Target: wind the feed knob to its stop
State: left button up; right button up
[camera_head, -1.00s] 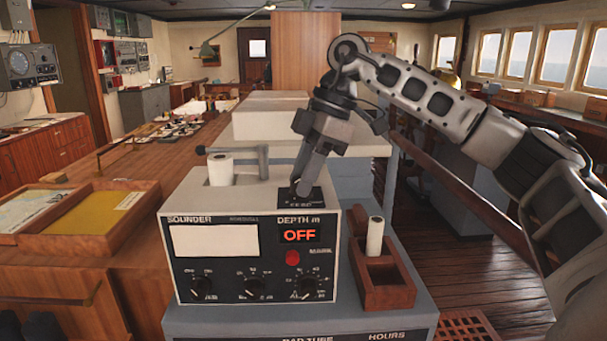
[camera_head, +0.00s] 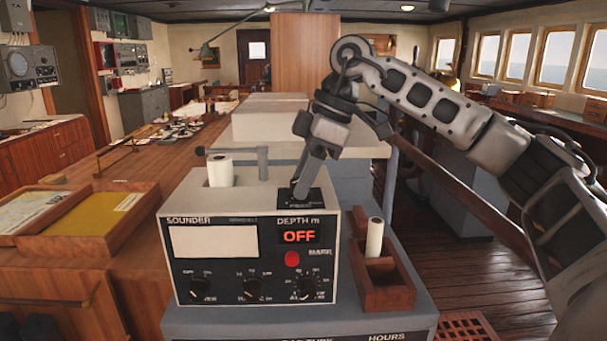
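The sounder (camera_head: 215,279) is a pale box with a black front panel, a blank white window and a red display reading OFF. On its top right is a small black plate (camera_head: 313,201), where the feed knob seems to be, hidden by my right gripper. My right gripper (camera_head: 299,194) points down onto that plate from above. Its fingertips are at the plate, and I cannot make out whether they are closed on the knob. A white paper roll (camera_head: 220,171) stands in the sounder's top, beside a grey crank-like bar (camera_head: 240,150). My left gripper is out of view.
A wooden holder (camera_head: 385,287) with a white roll (camera_head: 375,236) stands right of the sounder on a grey-blue cabinet (camera_head: 415,300). Wooden trays (camera_head: 120,217) lie on the counter at left. Pale boxes stand behind the sounder.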

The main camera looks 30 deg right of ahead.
jog(key=shift+o, duration=0.9)
jog(key=shift+r, duration=0.3)
jog(key=v, duration=1.5)
jog(key=shift+d+p, duration=0.2)
jog(key=shift+p, duration=0.25)
jog(key=shift+s, duration=0.1)
